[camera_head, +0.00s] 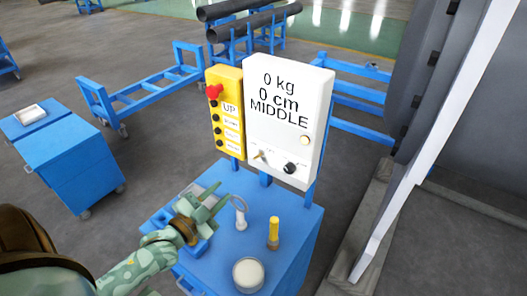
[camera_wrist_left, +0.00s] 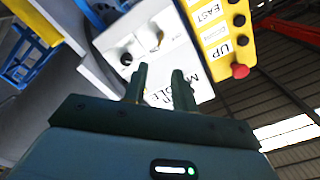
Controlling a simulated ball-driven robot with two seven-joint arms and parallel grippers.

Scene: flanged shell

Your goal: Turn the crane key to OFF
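The white crane box (camera_head: 290,85) stands upright at the back of the blue cart and reads "0 kg, 0 cm, MIDDLE". A small key switch (camera_head: 260,155) sits low on its face, left of a black knob (camera_head: 290,168). The key's setting is too small to read. In the left wrist view the box is upside down, with the key switch (camera_wrist_left: 158,40) and the black knob (camera_wrist_left: 126,59) beyond the fingers. My left gripper (camera_head: 217,197) is open and empty, below and left of the box, apart from the key. My right gripper is not in view.
A yellow pendant (camera_head: 229,110) with a red button hangs left of the box. On the cart (camera_head: 290,250) stand a ring bolt (camera_head: 240,213), a yellow-topped tool (camera_head: 273,234) and a round white tin (camera_head: 249,274). A grey flanged shell (camera_head: 470,110) is at right.

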